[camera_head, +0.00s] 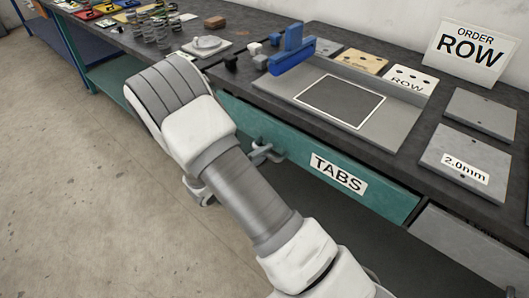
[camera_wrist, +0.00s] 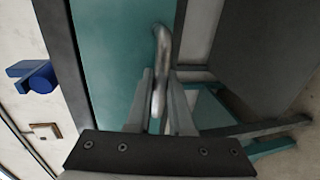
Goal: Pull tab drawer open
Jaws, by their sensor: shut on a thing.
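The tab drawer has a teal front (camera_head: 300,155) with a white TABS label (camera_head: 338,174), under the workbench. Its front also fills the upper left of the wrist view (camera_wrist: 115,50). A metal bar handle (camera_wrist: 160,70) stands out from that front. My gripper (camera_wrist: 163,105) is shut on the handle, with a finger on each side of it. In the head view my gripper (camera_head: 262,155) shows beside my forearm at the drawer front, and the arm hides the drawer's left part. I cannot tell from these views whether the drawer front stands out from the bench.
On the bench above are a grey tray (camera_head: 390,130), a blue block-shaped tool (camera_head: 291,52), a ROW card (camera_head: 408,80) and a grey 2.0mm plate (camera_head: 466,160). An ORDER ROW sign (camera_head: 470,50) stands behind. Springs (camera_head: 155,25) stand at the left. The floor (camera_head: 70,170) at left is clear.

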